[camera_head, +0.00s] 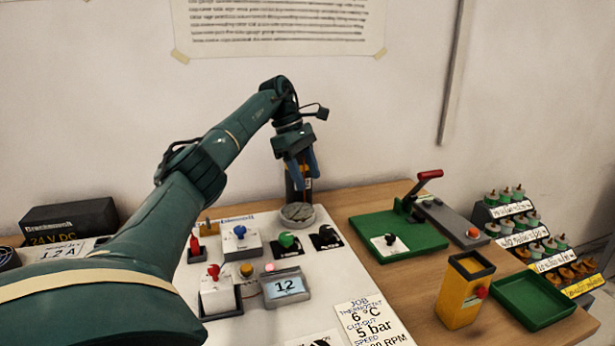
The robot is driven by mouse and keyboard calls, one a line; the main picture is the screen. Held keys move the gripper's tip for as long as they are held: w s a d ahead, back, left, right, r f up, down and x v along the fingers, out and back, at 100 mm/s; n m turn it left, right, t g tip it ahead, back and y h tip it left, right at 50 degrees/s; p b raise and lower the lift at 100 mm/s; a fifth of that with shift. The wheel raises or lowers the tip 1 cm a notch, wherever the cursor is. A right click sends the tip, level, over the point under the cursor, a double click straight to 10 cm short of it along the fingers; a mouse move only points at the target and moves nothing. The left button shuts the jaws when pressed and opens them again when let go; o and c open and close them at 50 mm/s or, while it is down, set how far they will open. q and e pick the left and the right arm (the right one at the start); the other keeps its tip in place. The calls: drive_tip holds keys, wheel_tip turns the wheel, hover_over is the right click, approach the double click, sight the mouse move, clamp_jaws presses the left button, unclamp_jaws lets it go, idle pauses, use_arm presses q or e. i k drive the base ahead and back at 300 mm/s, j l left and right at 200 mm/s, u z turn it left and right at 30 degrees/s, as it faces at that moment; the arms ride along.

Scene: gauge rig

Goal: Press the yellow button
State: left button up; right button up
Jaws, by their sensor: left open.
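My right gripper is out of view.
Blue (240,231), green (287,240) and black (326,237) knobs stand on the panel behind the button. A green plate with a red-handled lever (430,175), a yellow box (465,290) and a green tray (532,300) are to the right. My left arm covers the panel's left side.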

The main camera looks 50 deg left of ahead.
sight(246, 269)
drive_tip(key=k+l, duration=0.35)
drive_tip(key=l, duration=0.2)
drive_tip(key=k+l, duration=0.35)
drive_tip(key=l, duration=0.15)
